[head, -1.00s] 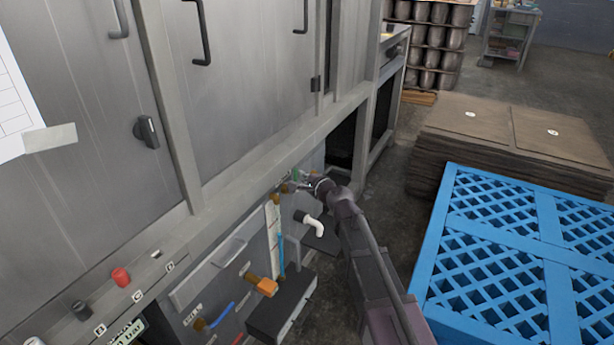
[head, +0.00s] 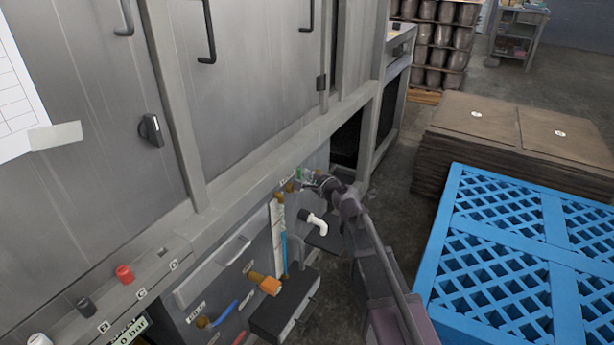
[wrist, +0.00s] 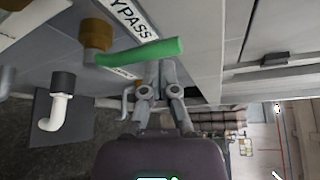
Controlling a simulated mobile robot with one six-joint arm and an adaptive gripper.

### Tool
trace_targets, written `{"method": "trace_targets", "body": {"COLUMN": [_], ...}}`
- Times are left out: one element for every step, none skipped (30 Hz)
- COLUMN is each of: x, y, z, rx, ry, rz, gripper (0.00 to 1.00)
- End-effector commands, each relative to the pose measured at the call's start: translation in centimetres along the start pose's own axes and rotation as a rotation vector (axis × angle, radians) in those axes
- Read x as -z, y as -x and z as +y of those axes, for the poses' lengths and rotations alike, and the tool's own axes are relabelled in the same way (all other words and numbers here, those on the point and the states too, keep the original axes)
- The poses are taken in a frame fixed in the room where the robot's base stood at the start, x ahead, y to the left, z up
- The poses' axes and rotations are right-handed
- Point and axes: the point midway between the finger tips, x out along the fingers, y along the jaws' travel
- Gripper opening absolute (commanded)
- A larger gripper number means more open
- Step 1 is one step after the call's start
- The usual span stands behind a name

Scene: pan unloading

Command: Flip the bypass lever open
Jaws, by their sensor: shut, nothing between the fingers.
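The bypass lever (wrist: 140,52) is a green handle on a brass valve (wrist: 97,36), beside a white label reading "YPASS" in the wrist view. It points to the right from the valve, tilted slightly upward in that picture. My gripper (wrist: 160,68) is shut and empty, its fingertips right at the lever's lower edge near the free end. I cannot tell whether they touch it. In the head view, the lever (head: 302,173) is a small green spot under the cabinet ledge, with my gripper (head: 312,180) against it and partly hiding it.
A white elbow spout (head: 315,224) sticks out below the valve. An orange-handled valve (head: 269,285) and a black box (head: 285,305) sit lower left. The cabinet ledge (head: 235,165) overhangs the panel. A blue pallet (head: 500,250) stands right of my arm.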

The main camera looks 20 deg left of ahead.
Motion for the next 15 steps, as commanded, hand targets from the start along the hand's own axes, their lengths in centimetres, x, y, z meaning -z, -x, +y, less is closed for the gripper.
{"method": "trace_targets", "body": {"x": [0.4, 0.6, 0.9, 1.1, 1.4, 1.7, 2.0, 2.4, 2.4, 2.3, 2.3, 2.2, 2.2, 2.2, 2.3], "y": [-0.1, -0.2, -0.2, -0.3, -0.4, -0.5, -0.5, -0.6, 0.3, 1.0, 1.6, 2.3, 2.8, 3.3, 4.0], "z": [-0.1, -0.2, -0.3, -0.4, -0.5, -0.6, -0.7, -0.8, -0.7, -0.5, -0.4, -0.3, -0.2, -0.1, 0.1], "rx": [0.001, 0.001, 0.001, 0.001, 0.000, 0.000, 0.000, 0.000, 0.000, 0.001, 0.001, 0.001, 0.001, 0.001, 0.001], "ry": [0.000, -0.001, -0.001, -0.001, -0.001, 0.000, 0.000, 0.000, 0.001, 0.001, 0.001, 0.000, 0.000, 0.000, -0.001], "rz": [0.001, 0.002, 0.002, 0.002, 0.001, 0.001, 0.002, 0.003, 0.003, 0.003, 0.003, 0.003, 0.002, 0.002, 0.002], "gripper": [0.00, 0.00, 0.00, 0.00, 0.00, 0.00, 0.00, 0.00, 0.00, 0.00, 0.00, 0.00, 0.00, 0.00, 0.00]}}
